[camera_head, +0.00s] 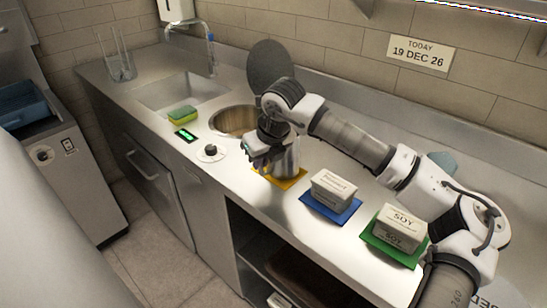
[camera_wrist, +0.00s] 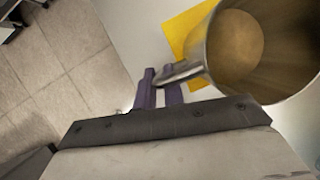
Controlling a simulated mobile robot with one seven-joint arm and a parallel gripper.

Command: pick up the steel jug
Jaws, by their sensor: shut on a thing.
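The steel jug (camera_head: 288,158) stands at the yellow mat (camera_head: 288,183) on the counter, partly hidden behind my gripper in the head view. In the wrist view I look down into the jug (camera_wrist: 286,88), which looks empty, with the yellow mat (camera_wrist: 182,27) beneath and beside it. My gripper (camera_wrist: 163,88) is shut on the jug's handle (camera_wrist: 181,73), with purple fingers on either side of it. My gripper also shows in the head view (camera_head: 262,160), at the left side of the jug. Whether the jug touches the mat is hard to tell.
A blue mat (camera_head: 330,214) with a labelled box (camera_head: 333,187) and a green mat (camera_head: 378,246) with a box marked SOY (camera_head: 402,226) lie to the right. A round well (camera_head: 233,121), a dial (camera_head: 210,152) and a sponge (camera_head: 183,115) are to the left.

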